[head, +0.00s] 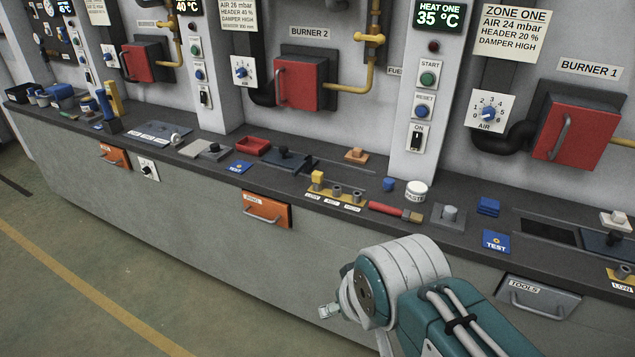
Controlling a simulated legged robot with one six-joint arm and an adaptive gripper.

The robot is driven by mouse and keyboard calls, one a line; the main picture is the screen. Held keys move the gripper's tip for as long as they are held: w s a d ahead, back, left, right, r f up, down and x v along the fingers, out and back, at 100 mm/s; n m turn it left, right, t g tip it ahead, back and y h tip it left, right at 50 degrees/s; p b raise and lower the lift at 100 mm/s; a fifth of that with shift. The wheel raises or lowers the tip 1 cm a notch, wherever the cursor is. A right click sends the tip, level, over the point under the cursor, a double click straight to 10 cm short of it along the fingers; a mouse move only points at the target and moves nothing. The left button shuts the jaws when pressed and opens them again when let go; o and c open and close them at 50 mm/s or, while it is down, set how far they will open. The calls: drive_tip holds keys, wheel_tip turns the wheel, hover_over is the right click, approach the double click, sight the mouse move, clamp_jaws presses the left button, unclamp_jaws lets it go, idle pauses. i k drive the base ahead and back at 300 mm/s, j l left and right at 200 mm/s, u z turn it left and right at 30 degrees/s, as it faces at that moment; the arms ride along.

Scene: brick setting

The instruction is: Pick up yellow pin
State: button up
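A small yellow pin (317,178) stands upright at the left end of a yellow strip (347,203) on the dark counter, above the first of the strip's labels. The strip also has grey round sockets or posts to the right of the pin. My arm rises at the lower right, well in front of the counter and apart from the pin. My gripper's fingers do not show in this view.
A black lever unit (290,160) and red tray (253,145) stand left. An orange drawer (264,210) is below. The floor in front is clear.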

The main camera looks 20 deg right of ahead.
sight(316, 176)
drive_tip(key=i+j+z, duration=0.1)
drive_tip(key=z, duration=0.7)
drive_tip(key=i+j+z, duration=0.35)
drive_tip(key=i+j, duration=0.15)
drive_tip(key=j, duration=0.2)
drive_tip(key=i+j+z, duration=0.15)
drive_tip(key=j, duration=0.25)
drive_tip(key=i+j+z, duration=0.2)
drive_tip(key=j, duration=0.25)
drive_tip(key=i+j, duration=0.3)
drive_tip(key=j, duration=0.15)
